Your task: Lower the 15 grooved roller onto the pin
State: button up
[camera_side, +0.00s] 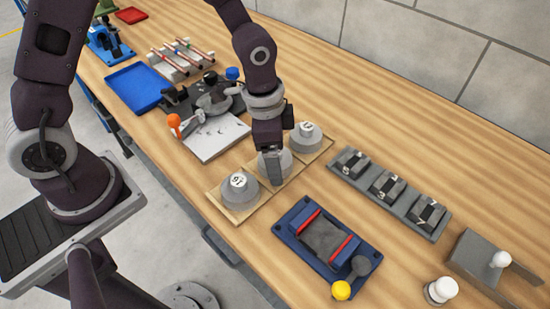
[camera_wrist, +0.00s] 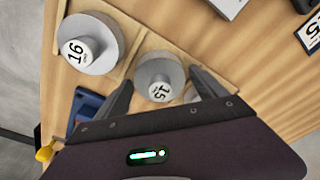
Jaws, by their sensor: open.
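The 15 grooved roller (camera_wrist: 158,78) is a grey disc with a raised, white-topped hub marked 15. It sits in the middle of a wooden tray (camera_side: 222,204). My gripper (camera_wrist: 161,80) is open around it, with one finger on each side of the hub in the wrist view. In the side view my gripper (camera_side: 274,168) points down over the middle roller (camera_side: 262,163) and partly hides it. I cannot tell whether the fingers touch it. A black bending fixture (camera_side: 180,100) stands behind, with a grey round part on it; I cannot make out a pin.
The 16 roller (camera_side: 240,188) and another roller (camera_side: 306,135) flank the middle one closely. A white plate (camera_side: 216,138) and orange-knobbed lever (camera_side: 174,121) lie toward the fixture. A blue vise-like fixture (camera_side: 325,240) and a grey block rack (camera_side: 388,190) stand nearby.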

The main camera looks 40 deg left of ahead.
jog(key=c, duration=1.7)
jog(key=r, duration=0.6)
jog(key=a+r, duration=0.1)
jog(key=r, duration=0.3)
jog(key=shift+w, duration=0.25)
jog(key=shift+c, duration=0.2)
jog(key=w+a+r+n, duration=0.1)
jog(key=a+n, duration=0.5)
jog(key=a, duration=1.7)
jog(key=shift+w+y, duration=0.3)
jog(key=shift+w, duration=0.2)
